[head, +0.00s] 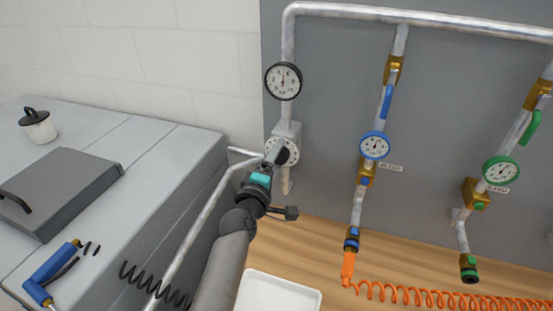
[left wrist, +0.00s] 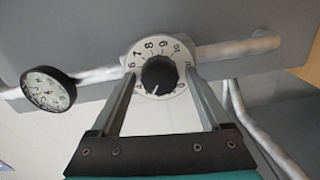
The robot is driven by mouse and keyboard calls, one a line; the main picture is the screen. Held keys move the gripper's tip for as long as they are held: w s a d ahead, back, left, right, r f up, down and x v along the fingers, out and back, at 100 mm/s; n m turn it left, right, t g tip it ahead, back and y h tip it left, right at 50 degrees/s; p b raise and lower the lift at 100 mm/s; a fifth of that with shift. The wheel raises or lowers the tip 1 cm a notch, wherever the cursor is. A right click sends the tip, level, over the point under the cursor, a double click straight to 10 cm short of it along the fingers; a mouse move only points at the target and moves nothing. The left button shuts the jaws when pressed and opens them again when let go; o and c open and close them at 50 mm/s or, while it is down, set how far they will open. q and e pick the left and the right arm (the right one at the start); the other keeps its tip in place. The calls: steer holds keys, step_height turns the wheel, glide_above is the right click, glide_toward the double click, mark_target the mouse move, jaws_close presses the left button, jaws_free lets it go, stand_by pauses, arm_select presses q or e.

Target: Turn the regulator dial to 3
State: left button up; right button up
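The regulator dial (left wrist: 158,75) is a white numbered ring with a black knob in its middle, seen upside down or rotated in the left wrist view. A small white mark on the knob points down and slightly left, near the figure 4; the exact number is hard to read. In the head view the dial (head: 291,151) is partly hidden by my left gripper (head: 275,153). In the left wrist view, my left gripper (left wrist: 160,73) is open, with one finger on each side of the knob. I cannot tell whether they touch it. My right gripper is not in view.
A black-rimmed gauge (head: 284,81) sits on the pipe above the dial. A blue gauge (head: 375,146) and a green gauge (head: 501,170) are to the right. An orange coiled hose (head: 420,296) and white tray (head: 278,294) lie below. A grey bench (head: 160,185) stands left.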

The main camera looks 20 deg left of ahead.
arm_select(q)
steer(key=shift+s, duration=0.1)
steer(key=s, duration=0.5)
steer(key=s+b, duration=0.1)
steer(key=s, duration=0.9)
steer(key=shift+a, duration=0.25)
